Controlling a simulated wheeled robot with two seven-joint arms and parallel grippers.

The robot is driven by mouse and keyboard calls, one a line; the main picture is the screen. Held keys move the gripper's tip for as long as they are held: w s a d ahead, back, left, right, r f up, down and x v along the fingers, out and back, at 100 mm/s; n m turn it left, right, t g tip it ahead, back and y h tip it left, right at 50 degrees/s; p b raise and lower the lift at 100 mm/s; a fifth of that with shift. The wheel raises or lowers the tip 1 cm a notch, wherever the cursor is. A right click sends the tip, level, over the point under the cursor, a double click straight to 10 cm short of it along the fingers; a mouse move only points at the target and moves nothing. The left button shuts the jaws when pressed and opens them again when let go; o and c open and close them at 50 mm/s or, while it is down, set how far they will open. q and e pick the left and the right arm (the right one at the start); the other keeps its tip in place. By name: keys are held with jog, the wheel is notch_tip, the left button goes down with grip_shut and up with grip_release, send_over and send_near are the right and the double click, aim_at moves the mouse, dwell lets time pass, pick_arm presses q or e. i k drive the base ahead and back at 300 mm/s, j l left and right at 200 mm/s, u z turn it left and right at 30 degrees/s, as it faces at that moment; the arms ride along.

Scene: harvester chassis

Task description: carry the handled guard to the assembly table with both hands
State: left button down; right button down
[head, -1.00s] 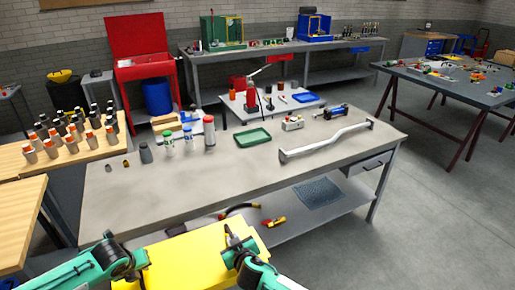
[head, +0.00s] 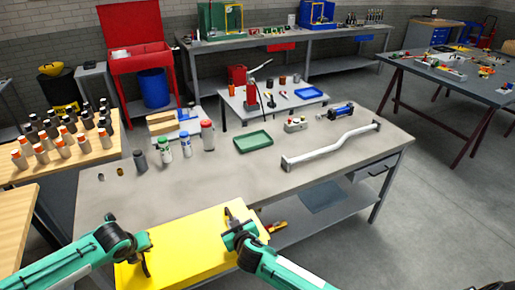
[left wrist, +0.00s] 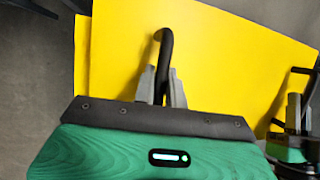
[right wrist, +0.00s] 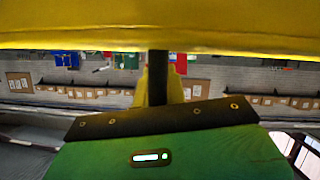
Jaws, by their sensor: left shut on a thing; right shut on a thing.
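The handled guard (head: 190,245) is a yellow panel held in front of me at the near edge of the grey table (head: 110,205). It also shows in the left wrist view (left wrist: 220,60) and across the top of the right wrist view (right wrist: 100,25). My left gripper (left wrist: 163,88) is shut on a black handle of the guard. My right gripper (head: 232,222) is shut on the other handle; its dark bar shows between the fingers in the right wrist view (right wrist: 157,75). The guard hides part of the table's front edge. I cannot tell whether it touches the table.
On the table stand several bottles (head: 207,135), a green tray (head: 253,141), a small box with buttons (head: 296,124) and a long silver bar (head: 330,146). The table's front left and middle are mostly clear. A wooden table (head: 65,150) with several bottles adjoins on the left.

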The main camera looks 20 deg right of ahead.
aim_at(181, 194)
jog(key=i, duration=1.1)
